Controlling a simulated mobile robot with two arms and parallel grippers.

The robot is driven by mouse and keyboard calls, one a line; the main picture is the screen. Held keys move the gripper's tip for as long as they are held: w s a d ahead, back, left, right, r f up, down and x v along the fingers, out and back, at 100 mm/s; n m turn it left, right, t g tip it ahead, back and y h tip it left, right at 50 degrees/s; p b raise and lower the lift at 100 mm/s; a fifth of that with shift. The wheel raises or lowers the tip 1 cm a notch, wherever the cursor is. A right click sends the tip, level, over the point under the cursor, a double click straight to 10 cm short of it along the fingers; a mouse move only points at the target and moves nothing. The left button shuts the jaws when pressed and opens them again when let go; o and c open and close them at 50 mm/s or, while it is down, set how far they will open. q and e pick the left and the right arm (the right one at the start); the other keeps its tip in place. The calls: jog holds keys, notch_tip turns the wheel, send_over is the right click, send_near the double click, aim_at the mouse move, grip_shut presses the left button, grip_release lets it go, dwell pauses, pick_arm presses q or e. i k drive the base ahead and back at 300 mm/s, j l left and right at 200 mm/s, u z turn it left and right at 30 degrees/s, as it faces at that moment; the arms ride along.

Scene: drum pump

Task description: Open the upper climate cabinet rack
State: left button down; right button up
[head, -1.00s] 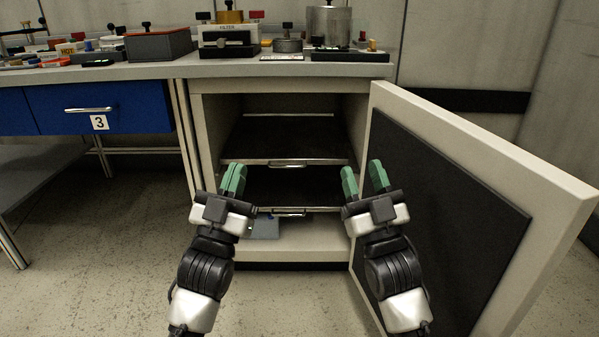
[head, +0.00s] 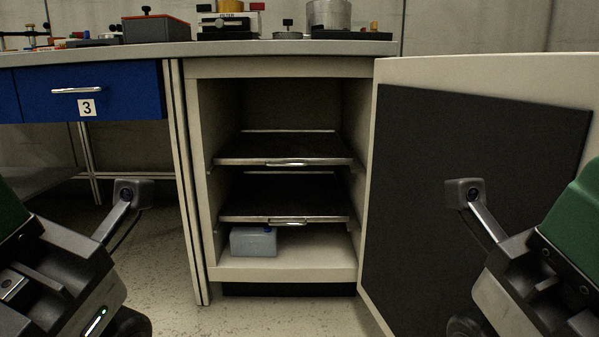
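The climate cabinet (head: 286,68) stands open in the head view, its door swung out to the right. The upper rack (head: 250,150) is a dark shelf with a pale metal rim and a small front handle (head: 286,163). It sits inside the cabinet, its front edge near the opening. My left gripper (head: 12,212) shows only partly at the left edge, and my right gripper (head: 575,228) only partly at the right edge. Both are well apart from the rack and close to the camera. Their fingertips are cut off, so their opening is hidden.
A lower rack (head: 260,205) with its own handle (head: 287,222) lies below. A blue-grey box (head: 253,241) stands on the cabinet floor. The open door (head: 470,180) fills the right side. A blue drawer (head: 120,92) is at left. The space before the racks is clear.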

aim_at(268, 147)
jog(key=i+j, duration=0.1)
jog(key=i, duration=0.5)
jog(key=i+j, duration=0.1)
jog(key=i, duration=0.5)
